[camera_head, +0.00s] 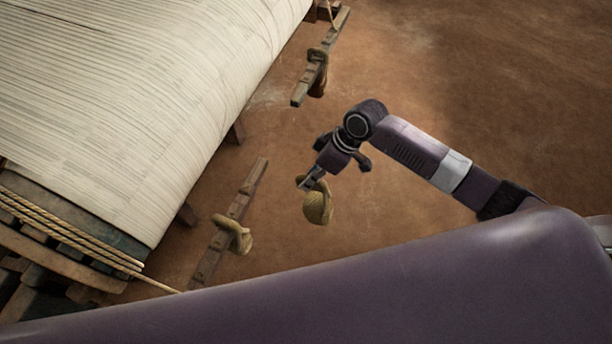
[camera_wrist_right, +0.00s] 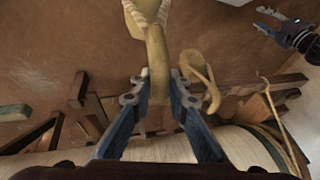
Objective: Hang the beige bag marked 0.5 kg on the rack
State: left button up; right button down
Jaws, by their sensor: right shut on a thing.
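A beige bag (camera_head: 318,208) hangs by its strap loop from my right gripper (camera_head: 308,181), above the earth floor and right of the near rack bar. In the right wrist view the strap (camera_wrist_right: 157,62) runs between the fingers of my right gripper (camera_wrist_right: 158,88), which are shut on it. No weight mark is legible on the bag. The wooden rack shows as a near bar (camera_head: 212,252) and a far bar (camera_head: 300,92). My left gripper (camera_wrist_right: 262,20) shows only in the right wrist view, at the upper right, with its fingers apart and nothing between them.
Another beige bag (camera_head: 238,240) hangs on the near bar, and a darker one (camera_head: 318,82) on the far bar. The loom's white warp (camera_head: 130,90) fills the left. Taut ropes (camera_head: 70,225) run at lower left. Bare floor (camera_head: 450,100) lies to the right.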

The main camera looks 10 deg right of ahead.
aim_at(325, 188)
jog(key=shift+s+d, duration=0.4)
jog(key=shift+d, duration=0.3)
jog(key=shift+s+d, duration=0.4)
jog(key=shift+d, duration=0.25)
jog(key=shift+s+d+r+p, duration=0.15)
jog(key=shift+d+r+p, duration=0.1)
jog(key=shift+d+p, duration=0.1)
jog(key=shift+s+d+r+p, duration=0.15)
jog(key=shift+s+d+p, duration=0.2)
jog(key=shift+d+p, duration=0.15)
jog(key=shift+s+d+r+p, duration=0.1)
jog(key=shift+s+d+p, duration=0.3)
jog(key=shift+d, duration=0.2)
jog(key=shift+s+d+r+p, duration=0.1)
jog(key=shift+s+d+p, duration=0.2)
jog(key=shift+d, duration=0.3)
jog(key=shift+a, duration=0.1)
